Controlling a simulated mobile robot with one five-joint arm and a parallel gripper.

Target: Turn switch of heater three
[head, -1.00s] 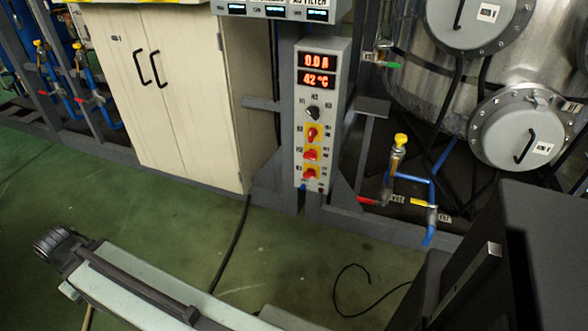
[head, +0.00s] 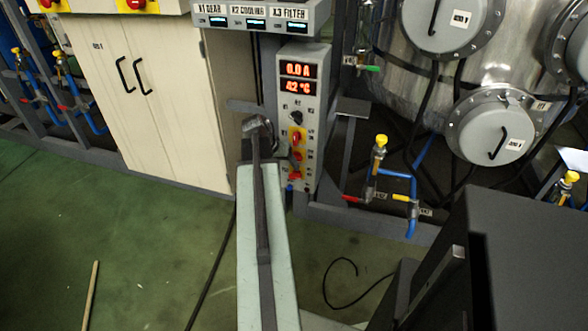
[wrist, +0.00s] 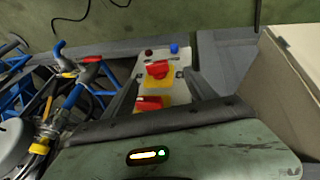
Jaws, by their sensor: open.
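The grey heater panel (head: 314,125) stands upright, with lit displays reading 0.0 A and 42 °C. Below its black selector knob (head: 296,116) is a column of red rotary switches on yellow plates. Contact cannot be told. Small labels are unreadable.
A cream cabinet (head: 165,110) stands left of the panel. Blue pipes with a yellow-topped valve (head: 380,142) and a steel tank (head: 405,65) are on the right. A display box (head: 262,18) hangs above. Cables lie on the green floor, which has open room at left.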

